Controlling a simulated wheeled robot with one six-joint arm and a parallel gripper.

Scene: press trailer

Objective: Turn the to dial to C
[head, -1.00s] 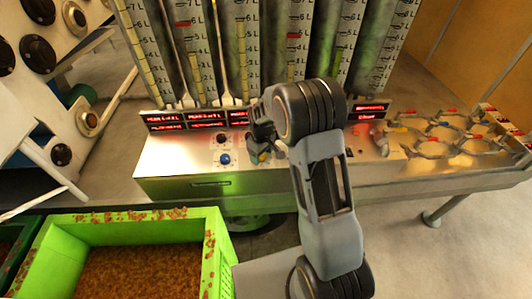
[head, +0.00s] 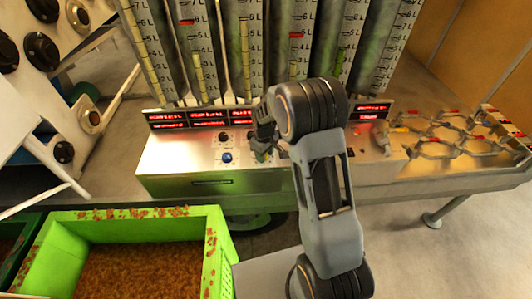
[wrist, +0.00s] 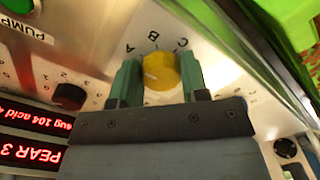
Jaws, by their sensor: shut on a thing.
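The dial (wrist: 160,73) is a round yellow knob on the pale metal panel, with the letters A, B and C printed in an arc beyond it in the wrist view. A short pale mark shows on the left part of its face; I cannot tell for sure which letter it points at. My gripper (wrist: 159,80) is shut on the dial, one green finger on each side. In the head view my gripper (head: 262,154) reaches down to the panel, and it hides the dial there.
A black knob (head: 223,137) and a blue knob (head: 226,158) sit close left of my gripper. Red displays (head: 208,118) line the panel's back, below tall graduated tubes (head: 244,50). A green crate (head: 215,240) stands in front. Ring holders (head: 435,149) lie to the right.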

